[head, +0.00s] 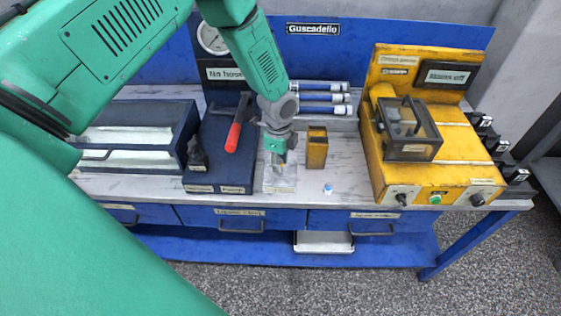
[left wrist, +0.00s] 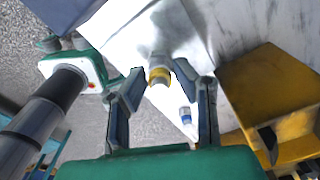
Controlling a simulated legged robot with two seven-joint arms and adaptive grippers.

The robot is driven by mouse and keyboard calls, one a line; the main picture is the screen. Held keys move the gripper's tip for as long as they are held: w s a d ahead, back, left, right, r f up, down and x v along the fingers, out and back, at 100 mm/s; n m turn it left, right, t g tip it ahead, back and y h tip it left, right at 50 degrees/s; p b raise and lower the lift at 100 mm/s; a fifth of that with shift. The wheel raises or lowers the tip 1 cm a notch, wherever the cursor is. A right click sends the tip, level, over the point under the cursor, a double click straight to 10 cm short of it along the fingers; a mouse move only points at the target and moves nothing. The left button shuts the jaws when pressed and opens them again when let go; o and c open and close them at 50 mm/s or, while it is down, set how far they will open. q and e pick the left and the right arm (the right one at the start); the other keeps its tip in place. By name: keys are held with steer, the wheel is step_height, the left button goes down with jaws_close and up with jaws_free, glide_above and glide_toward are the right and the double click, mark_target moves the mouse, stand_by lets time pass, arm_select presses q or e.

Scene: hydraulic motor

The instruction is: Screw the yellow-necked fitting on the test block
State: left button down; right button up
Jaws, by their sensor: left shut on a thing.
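My left gripper (head: 279,160) points down over a pale, clear-looking block (head: 280,185) on the bench, which I take to be the test block. In the left wrist view, the yellow-necked fitting (left wrist: 160,76) is between the two fingertips of my left gripper (left wrist: 159,72), which is shut on it. The fitting's grey end points away from the palm, at a pale surface; I cannot tell how far it is seated. In the head view the gripper mostly hides the fitting. My right gripper is not in view.
A small blue-banded fitting (head: 327,189) stands on the bench to the right; it also shows in the left wrist view (left wrist: 186,115). A yellow box (head: 316,150) stands close right of the gripper. A red-handled lever (head: 233,138) is close left. A yellow machine (head: 450,160) stands further right.

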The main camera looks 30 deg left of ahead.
arm_select(q)
steer(key=m, duration=0.4)
steer(key=shift+m, duration=0.9)
steer(key=m, duration=0.3)
steer(key=shift+f+b, duration=0.1)
steer(key=shift+b, duration=0.2)
steer(key=m, duration=0.2)
steer(key=shift+m, duration=0.3)
